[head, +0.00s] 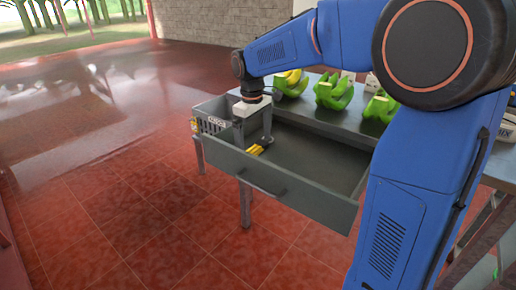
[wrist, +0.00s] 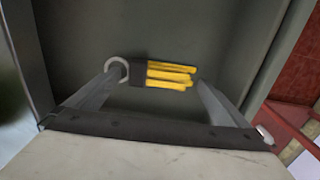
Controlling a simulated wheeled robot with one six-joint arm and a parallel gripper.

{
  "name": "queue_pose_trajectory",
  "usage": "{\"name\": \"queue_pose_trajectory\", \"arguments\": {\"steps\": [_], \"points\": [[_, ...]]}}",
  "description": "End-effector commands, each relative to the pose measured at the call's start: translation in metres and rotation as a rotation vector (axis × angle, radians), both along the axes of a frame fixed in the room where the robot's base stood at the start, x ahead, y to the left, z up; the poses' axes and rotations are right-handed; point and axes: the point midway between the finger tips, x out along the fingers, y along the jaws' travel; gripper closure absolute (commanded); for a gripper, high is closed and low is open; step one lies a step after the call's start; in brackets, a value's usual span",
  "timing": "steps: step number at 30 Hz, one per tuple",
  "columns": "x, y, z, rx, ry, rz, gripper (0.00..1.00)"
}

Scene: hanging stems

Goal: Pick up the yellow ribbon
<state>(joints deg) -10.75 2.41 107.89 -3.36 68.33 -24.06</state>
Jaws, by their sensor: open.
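The yellow ribbon (head: 257,149) looks like a small bundle of yellow strips lying in an open grey drawer (head: 312,198). In the wrist view the bundle (wrist: 172,75) has a dark band at its left end and a pale ring (wrist: 116,67) beside the left fingertip. My gripper (head: 254,143) points down into the drawer, over the bundle. In the wrist view its two fingers (wrist: 159,78) are open, one towards each end of the bundle. I cannot tell whether either finger touches it.
A grey crate (head: 211,124) sits at the drawer's left end. The drawer walls stand close around my gripper. The red tiled floor at left is clear.

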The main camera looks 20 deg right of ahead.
Motion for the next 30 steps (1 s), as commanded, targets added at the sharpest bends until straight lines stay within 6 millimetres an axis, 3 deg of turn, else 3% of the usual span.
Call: {"name": "queue_pose_trajectory", "arguments": {"steps": [4, 11, 15, 26, 30], "points": [[0.000, -0.001, -0.011, 0.000, 0.000, 0.000, 0.00], [0.000, -0.001, -0.012, 0.001, -0.001, 0.000, 0.00], [0.000, -0.001, -0.012, 0.001, -0.001, 0.000, 0.26], [0.000, -0.001, -0.010, 0.000, -0.001, 0.000, 0.27], [0.001, 0.000, 0.002, 0.001, -0.004, -0.001, 0.27]]}}
